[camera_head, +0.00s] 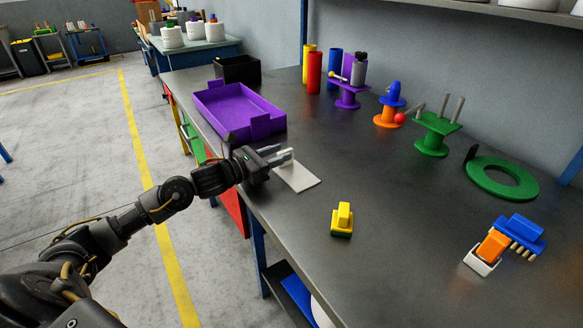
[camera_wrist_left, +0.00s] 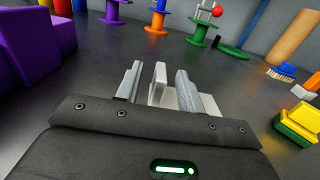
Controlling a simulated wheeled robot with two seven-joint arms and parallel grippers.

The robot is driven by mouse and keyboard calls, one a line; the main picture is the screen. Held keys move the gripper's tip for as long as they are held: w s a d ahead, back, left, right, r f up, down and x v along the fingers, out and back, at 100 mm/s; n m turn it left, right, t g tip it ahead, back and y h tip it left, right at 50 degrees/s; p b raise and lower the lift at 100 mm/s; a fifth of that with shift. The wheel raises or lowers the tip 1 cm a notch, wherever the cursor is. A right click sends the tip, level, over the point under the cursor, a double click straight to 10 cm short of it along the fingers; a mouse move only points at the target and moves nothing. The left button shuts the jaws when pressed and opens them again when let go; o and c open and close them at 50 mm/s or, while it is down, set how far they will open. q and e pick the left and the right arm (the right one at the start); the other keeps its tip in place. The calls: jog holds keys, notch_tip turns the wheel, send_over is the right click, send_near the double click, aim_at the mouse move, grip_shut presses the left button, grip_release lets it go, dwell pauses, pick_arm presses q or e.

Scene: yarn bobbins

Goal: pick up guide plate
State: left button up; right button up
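The guide plate (camera_head: 301,178) is a pale, flat plate lying on the dark table near its left edge. My left gripper (camera_head: 278,157) reaches over it from the left. In the left wrist view, an upright pale tab of the plate (camera_wrist_left: 157,84) stands between the two fingers of my left gripper (camera_wrist_left: 158,82). A gap shows between the tab and the left finger, so the gripper is open around it. The right finger hides part of the plate's flat base. My right gripper is not in view.
A purple tray (camera_head: 240,110) and a black bin (camera_head: 237,70) stand behind the gripper. A yellow and green block (camera_head: 342,220) lies in front. Brushes (camera_head: 520,234), a green ring (camera_head: 502,178) and colored stands (camera_head: 436,132) are to the right. The table middle is clear.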

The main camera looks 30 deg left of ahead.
pick_arm(q)
jog(key=x, duration=0.2)
jog(key=shift+w+d, duration=0.3)
grip_shut()
